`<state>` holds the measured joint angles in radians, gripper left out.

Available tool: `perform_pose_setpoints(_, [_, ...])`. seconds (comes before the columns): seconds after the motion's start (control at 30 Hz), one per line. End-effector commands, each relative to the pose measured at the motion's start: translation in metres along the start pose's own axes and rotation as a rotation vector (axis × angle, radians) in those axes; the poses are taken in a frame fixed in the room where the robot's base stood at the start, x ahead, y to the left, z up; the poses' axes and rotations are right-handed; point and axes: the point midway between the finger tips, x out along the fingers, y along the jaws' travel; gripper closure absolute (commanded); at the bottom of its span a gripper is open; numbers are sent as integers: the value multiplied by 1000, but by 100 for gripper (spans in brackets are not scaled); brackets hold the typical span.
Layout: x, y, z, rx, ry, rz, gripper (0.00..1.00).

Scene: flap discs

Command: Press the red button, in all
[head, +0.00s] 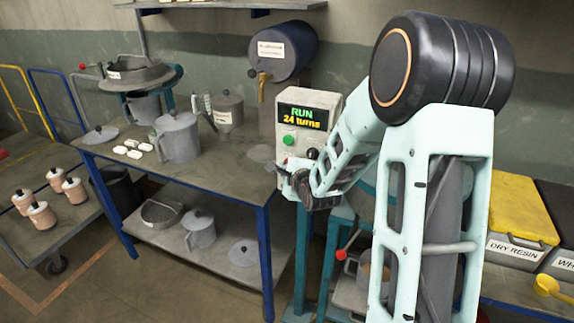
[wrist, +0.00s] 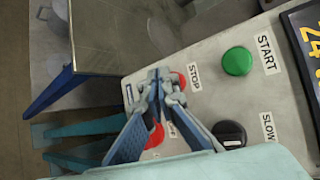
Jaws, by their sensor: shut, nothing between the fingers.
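The control box (head: 308,98) is pale, with a display (head: 302,117) reading "RUN 24 turns". In the wrist view a red button (wrist: 181,79) sits beside the STOP label (wrist: 194,77), partly hidden by my gripper (wrist: 159,75). My gripper is shut and empty, its fingertips overlapping the button's edge in the picture; I cannot tell whether they touch it. A second red part (wrist: 157,135) shows lower on the panel, partly hidden behind the fingers. A green button (wrist: 237,61) sits by the START label. In the head view my gripper (head: 289,183) is in front of the box's lower part.
A black knob (wrist: 230,134) sits by the SLOW label. The workbench (head: 228,168) with a grey jug (head: 177,138) and other vessels stands left of the box. A blue drum (head: 284,50) is behind. A yellow-lidded DRY RESIN bin (head: 518,210) is at right.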

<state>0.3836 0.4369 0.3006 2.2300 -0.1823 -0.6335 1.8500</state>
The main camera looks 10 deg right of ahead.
Motion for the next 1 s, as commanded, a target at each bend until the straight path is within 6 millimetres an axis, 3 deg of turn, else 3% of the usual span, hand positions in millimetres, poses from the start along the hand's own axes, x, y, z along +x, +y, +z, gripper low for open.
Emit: perform_pose_setpoints(1.0, [4,-3,-3,0,0,-1,100])
